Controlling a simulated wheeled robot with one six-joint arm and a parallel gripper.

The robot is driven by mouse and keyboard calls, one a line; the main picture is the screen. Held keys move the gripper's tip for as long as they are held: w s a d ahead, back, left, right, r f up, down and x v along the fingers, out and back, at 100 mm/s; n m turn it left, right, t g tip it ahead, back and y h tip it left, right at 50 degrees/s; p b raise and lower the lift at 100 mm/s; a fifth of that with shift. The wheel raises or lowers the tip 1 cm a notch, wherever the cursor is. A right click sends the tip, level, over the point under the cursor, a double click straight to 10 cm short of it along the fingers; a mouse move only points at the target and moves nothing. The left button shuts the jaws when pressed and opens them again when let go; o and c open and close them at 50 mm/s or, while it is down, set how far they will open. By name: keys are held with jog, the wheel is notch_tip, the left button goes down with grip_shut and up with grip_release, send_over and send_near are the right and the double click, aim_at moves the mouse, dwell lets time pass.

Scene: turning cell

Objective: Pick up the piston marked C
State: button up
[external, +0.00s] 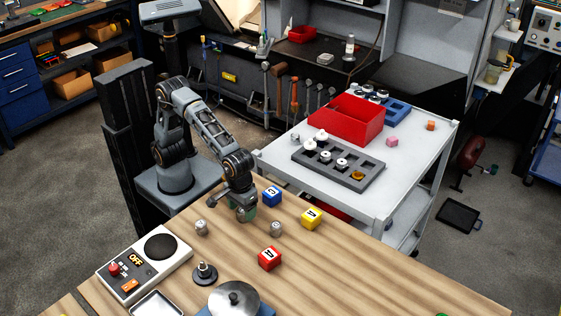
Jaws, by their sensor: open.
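No piston with a readable C can be made out. Two small grey pieces with faint marks lie on the wooden table, one at the left (201,228) and one at the right (276,228); their marks are too small to read surely. A blue cube (272,196) on the table bears a white C. My gripper (242,212) is low over the table between the grey pieces, open, left of the blue cube. A greenish thing shows at its tips, mostly hidden; I cannot tell whether they touch. Several white and metal round parts (341,163) sit in a dark grey holder (310,163) on the cart.
A yellow cube (311,218) and a red cube (270,258) stand right of and before my gripper. A control box (145,262), a black knobbed part (205,273) and a lidded metal pot (234,298) are nearer. A red bin (346,121) stands on the cart.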

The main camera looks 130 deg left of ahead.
jog(key=shift+f, duration=1)
jog(key=shift+c, duration=0.3)
jog(key=c, duration=1)
jog(key=shift+r, duration=0.1)
